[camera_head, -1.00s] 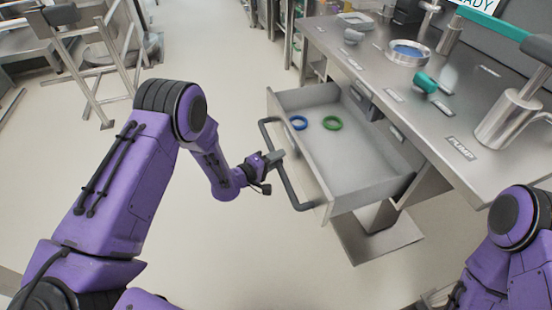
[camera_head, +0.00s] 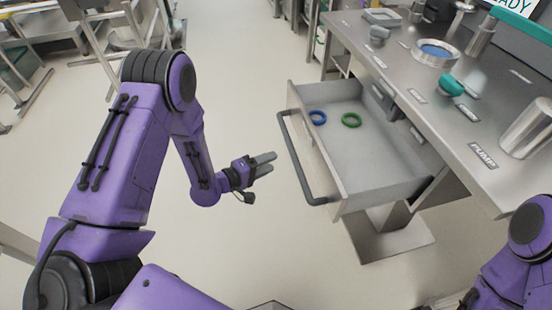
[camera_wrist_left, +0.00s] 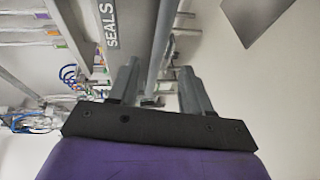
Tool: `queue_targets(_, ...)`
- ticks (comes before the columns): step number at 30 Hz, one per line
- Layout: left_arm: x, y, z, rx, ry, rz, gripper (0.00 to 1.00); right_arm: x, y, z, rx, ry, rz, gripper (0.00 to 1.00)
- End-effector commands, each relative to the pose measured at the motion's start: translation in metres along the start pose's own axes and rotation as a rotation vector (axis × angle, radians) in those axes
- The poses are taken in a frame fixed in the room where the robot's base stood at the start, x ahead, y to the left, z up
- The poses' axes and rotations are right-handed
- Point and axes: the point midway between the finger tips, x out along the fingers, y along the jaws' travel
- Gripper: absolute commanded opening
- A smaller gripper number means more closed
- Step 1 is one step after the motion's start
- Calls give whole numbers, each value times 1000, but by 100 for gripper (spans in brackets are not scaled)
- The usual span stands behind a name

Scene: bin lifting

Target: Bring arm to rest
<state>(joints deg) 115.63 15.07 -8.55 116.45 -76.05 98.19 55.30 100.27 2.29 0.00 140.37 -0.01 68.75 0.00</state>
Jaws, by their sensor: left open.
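My left gripper (camera_head: 268,163) is open and empty in the head view. It hangs in free air to the left of the pulled-out drawer's dark handle (camera_head: 300,165), apart from it. In the left wrist view my left gripper's two grey fingers (camera_wrist_left: 160,85) are spread, with a grey bar and a label reading SEALS seen beyond them. The open drawer (camera_head: 385,200) holds a blue ring (camera_head: 317,124) and a green ring (camera_head: 351,126). My right arm shows only in part at the lower right; its gripper is out of view.
The steel bench (camera_head: 480,120) to the right carries a round dish (camera_head: 436,52), a teal-topped item (camera_head: 450,85) and a metal cylinder (camera_head: 528,130). Frames and shelving stand at the upper left. The floor (camera_head: 230,100) left of the drawer is clear.

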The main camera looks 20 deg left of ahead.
Motion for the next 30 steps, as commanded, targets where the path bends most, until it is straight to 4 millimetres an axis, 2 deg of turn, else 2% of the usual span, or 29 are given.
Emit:
queue_targets(14, 0, 0, 0, 4, -1, 0, 48, 0, 0, 0, 0, 0, 0, 42)
queue_targets(17, 0, -5, -2, 110, 9, -25, 48, 0, 0, 0, 0, 0, 0, 42)
queue_targets(20, -16, -32, -12, 320, 131, -197, 48, -2, 0, -1, 0, 0, 0, 42)
queue_targets(23, -64, -63, 2, 495, 188, -525, 48, -26, 2, -11, 0, 0, 0, 42)
queue_targets(25, -116, -81, 24, 578, 155, -791, 48, -48, 4, -20, 0, 0, 0, 42)
queue_targets(27, -171, -90, 48, 621, 95, -1017, 48, -66, 6, -27, 0, 0, 0, 42)
queue_targets(30, -233, -88, 77, 622, 23, -1231, 48, -86, 8, -36, 0, 0, 0, 42)
